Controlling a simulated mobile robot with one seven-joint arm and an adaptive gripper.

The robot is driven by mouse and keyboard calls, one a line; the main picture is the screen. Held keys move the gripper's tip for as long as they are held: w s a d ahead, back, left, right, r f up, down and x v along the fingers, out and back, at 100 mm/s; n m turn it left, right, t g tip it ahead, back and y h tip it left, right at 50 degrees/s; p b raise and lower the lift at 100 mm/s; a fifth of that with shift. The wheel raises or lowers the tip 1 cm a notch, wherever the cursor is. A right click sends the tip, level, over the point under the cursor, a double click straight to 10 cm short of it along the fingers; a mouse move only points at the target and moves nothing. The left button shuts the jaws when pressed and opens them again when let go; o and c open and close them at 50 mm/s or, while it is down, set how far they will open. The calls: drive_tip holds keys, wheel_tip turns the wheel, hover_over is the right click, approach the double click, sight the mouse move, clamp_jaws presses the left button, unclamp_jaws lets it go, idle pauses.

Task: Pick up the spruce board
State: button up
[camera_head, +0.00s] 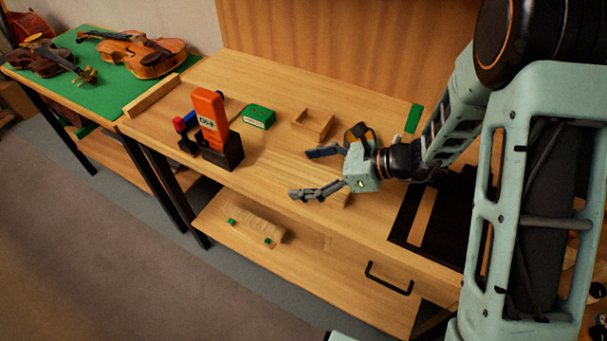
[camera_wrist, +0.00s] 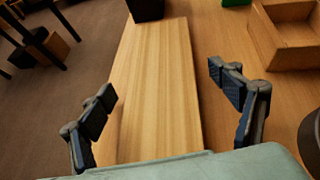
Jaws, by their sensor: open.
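The spruce board (camera_wrist: 160,80) is a long, pale, straight-grained piece lying flat along the front edge of the bench. In the wrist view it runs away from me between my fingers. In the head view the board (camera_head: 318,175) is hard to tell from the similar bench top. My gripper (camera_wrist: 163,84) is open and empty, one finger over each side of the board. In the head view my gripper (camera_head: 303,174) reaches in from the right, low over the bench. Whether the fingertips touch the board cannot be told.
An orange tool in a black stand (camera_head: 222,153) stands at the board's far end. A green box (camera_head: 258,117) and a small wooden tray (camera_head: 313,124) lie behind. Violins (camera_head: 140,52) rest on a green mat at left. A block (camera_head: 249,223) lies on the lower shelf.

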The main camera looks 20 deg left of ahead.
drive_tip(key=shift+c, duration=0.6)
drive_tip(key=c, duration=1.4)
